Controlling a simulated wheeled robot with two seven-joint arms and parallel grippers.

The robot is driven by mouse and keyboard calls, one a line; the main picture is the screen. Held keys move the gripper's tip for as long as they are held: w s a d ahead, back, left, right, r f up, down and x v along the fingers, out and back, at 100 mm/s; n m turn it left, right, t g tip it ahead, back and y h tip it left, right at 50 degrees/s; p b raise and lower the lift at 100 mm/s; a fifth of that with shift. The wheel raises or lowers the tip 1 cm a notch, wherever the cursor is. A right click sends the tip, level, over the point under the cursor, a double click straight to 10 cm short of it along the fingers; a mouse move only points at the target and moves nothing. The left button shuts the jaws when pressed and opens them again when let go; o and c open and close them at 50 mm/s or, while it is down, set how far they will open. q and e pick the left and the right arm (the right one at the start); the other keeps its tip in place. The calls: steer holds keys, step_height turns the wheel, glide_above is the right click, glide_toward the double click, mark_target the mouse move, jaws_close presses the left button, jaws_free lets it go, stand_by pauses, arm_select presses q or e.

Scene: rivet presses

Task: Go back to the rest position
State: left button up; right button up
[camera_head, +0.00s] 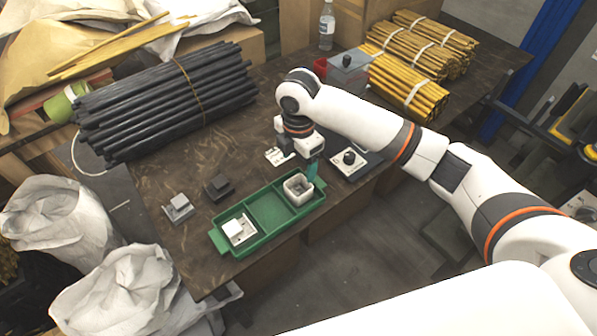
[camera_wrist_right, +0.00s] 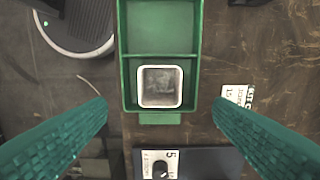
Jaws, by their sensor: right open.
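My right gripper (camera_head: 311,166) is above the right end of the green tray on the brown table. In the right wrist view its two green ribbed fingers (camera_wrist_right: 160,128) are wide apart with nothing between them. A light square container (camera_head: 298,188) sits in the tray's right compartment; in the right wrist view the container (camera_wrist_right: 160,87) lies ahead of the fingers, apart from them. The green tray (camera_head: 265,240) has an empty middle compartment and a white and grey block (camera_head: 238,230) in its left compartment. My left gripper does not show.
A plate with a black knob (camera_head: 349,158) is right of the tray. Two small blocks, one grey (camera_head: 178,207) and one dark (camera_head: 219,186), stand left of it. Bundled black rods (camera_head: 165,100) and yellow rods (camera_head: 408,85) lie farther back. A bottle (camera_head: 326,27) stands at the back.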

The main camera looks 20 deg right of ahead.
steer(key=shift+r, duration=0.9)
